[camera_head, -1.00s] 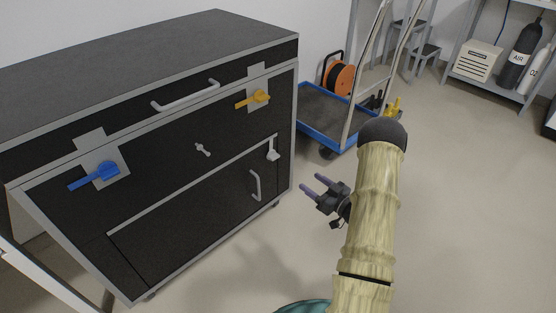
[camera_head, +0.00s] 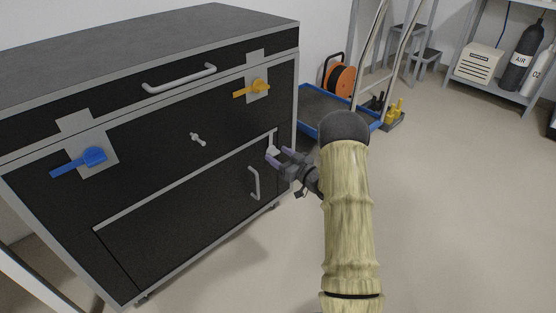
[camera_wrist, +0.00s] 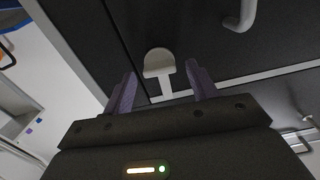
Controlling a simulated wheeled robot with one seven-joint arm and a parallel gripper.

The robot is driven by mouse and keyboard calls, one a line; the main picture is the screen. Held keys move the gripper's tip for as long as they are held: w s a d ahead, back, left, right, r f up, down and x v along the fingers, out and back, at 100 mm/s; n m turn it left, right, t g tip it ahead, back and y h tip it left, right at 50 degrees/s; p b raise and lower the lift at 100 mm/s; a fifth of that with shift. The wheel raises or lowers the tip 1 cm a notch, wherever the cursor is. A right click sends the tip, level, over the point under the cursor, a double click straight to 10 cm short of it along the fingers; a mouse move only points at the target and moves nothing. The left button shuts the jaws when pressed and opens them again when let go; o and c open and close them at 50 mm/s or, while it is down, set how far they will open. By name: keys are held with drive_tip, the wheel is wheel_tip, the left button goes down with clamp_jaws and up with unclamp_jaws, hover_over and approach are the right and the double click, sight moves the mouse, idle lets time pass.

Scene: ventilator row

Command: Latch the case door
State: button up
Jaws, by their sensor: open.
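The black case (camera_head: 60,195) with grey edges stands at the left in the head view. Its lower door (camera_head: 185,215) has a grey bar handle (camera_head: 254,183), which also shows in the wrist view (camera_wrist: 243,14). A small pale grey latch (camera_head: 272,150) sits at the door's upper right corner. In the wrist view the latch (camera_wrist: 158,64) shows a rounded tab on a short stem, between my fingertips and just beyond them. My gripper (camera_head: 277,156) is open and empty, with its two purple fingers either side of the latch. I cannot tell whether they touch it.
A blue lever (camera_head: 80,162) and a yellow lever (camera_head: 252,89) sit on the case front, with a small knob (camera_head: 198,139) between them. A long handle (camera_head: 180,79) is above. A blue cart (camera_head: 312,127) stands behind right. Floor at the right is clear.

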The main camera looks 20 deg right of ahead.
drive_tip(key=shift+w+a, duration=0.25)
drive_tip(key=shift+w, duration=0.25)
drive_tip(key=shift+c, duration=0.5)
clamp_jaws()
